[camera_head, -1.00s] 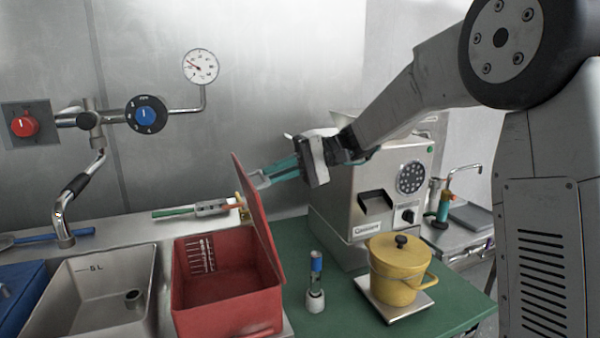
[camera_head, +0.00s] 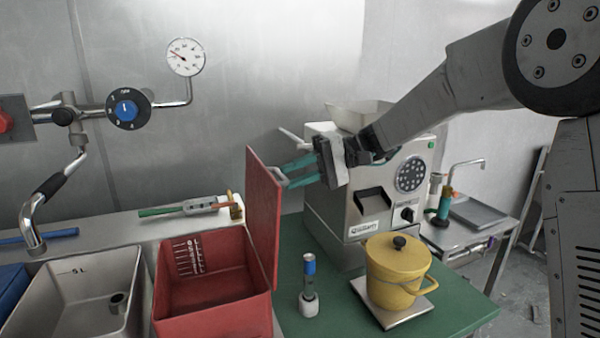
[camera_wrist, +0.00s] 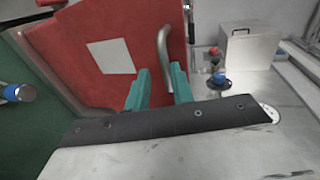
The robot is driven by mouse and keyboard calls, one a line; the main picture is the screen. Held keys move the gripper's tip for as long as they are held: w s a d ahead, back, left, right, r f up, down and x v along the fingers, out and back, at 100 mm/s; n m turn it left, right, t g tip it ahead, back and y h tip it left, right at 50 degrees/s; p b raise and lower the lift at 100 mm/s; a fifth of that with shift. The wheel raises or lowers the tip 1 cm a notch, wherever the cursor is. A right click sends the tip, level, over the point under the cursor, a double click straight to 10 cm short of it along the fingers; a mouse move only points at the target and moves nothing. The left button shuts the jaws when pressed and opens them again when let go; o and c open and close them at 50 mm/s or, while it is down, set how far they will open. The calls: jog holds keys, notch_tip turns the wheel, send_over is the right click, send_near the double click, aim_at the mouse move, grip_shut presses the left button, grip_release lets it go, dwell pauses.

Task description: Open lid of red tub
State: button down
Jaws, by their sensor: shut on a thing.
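The red tub (camera_head: 220,312) stands on the counter in the head view, its inside visible. Its red lid (camera_head: 264,215) stands nearly upright on the tub's right side, and the tub is open. My gripper (camera_head: 291,176) is to the right of the lid, its teal fingers at the grey lid handle (camera_head: 279,176). In the wrist view the lid (camera_wrist: 72,50) fills the left, with a pale square on it. The bent metal handle (camera_wrist: 163,48) runs down between the fingertips (camera_wrist: 160,80), and my gripper is shut on it. The exact contact is partly hidden by the fingers.
A steel grinder (camera_head: 345,200) stands behind and right of my gripper. A steel sink (camera_head: 85,305) lies left of the tub.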

jog(key=shift+s+f, duration=0.15)
jog(key=shift+f, duration=0.6)
jog(key=c, duration=1.5)
grip_release()
jog(key=shift+a, duration=0.1)
jog(key=shift+r, duration=0.15)
jog(key=shift+v, duration=3.95)
